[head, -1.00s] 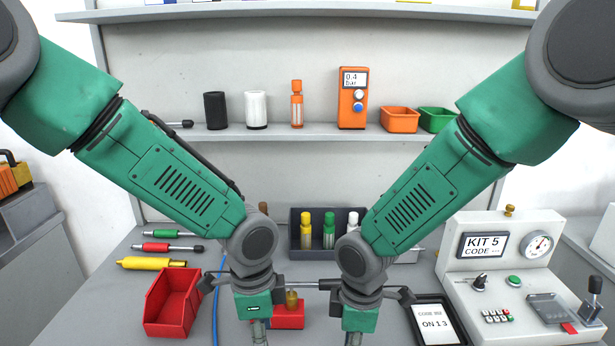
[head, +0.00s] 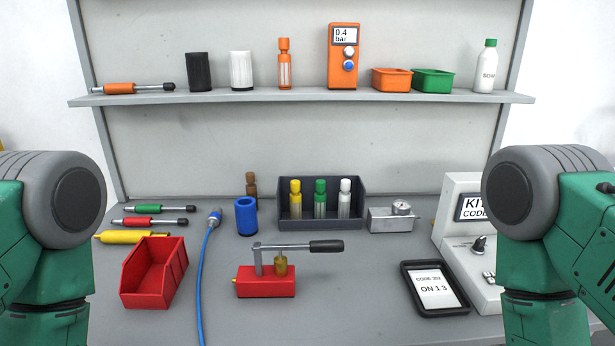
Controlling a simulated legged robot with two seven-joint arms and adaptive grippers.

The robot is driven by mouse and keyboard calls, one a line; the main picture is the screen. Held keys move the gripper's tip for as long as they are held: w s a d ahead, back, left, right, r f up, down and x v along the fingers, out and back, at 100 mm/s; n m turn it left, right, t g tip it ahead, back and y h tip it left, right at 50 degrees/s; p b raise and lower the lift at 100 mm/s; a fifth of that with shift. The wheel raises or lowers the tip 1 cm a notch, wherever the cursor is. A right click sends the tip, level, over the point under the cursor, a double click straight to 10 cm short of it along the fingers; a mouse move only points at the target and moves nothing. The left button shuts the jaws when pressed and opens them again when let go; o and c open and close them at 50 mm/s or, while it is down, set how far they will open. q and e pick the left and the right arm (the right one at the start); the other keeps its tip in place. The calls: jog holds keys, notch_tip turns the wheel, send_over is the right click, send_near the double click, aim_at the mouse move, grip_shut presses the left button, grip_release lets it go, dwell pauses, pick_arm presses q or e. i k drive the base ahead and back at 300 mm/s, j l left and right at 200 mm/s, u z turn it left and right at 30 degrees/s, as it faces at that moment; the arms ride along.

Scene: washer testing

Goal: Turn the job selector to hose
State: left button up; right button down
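The white test console (head: 455,188) stands at the right of the bench, and my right arm covers most of it. A dark knob (head: 478,246), probably the job selector, shows on the console beside my arm. Its markings are too small to read. The console display (head: 471,209) is cut off by my arm and shows "KIT" and "CODE". Only upper parts of my two arms show, at the left and right edges. Neither gripper is in view.
A dark rack (head: 320,222) holds bottles. The front middle is clear.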

aim_at(479, 245)
jog(key=z, duration=1.25)
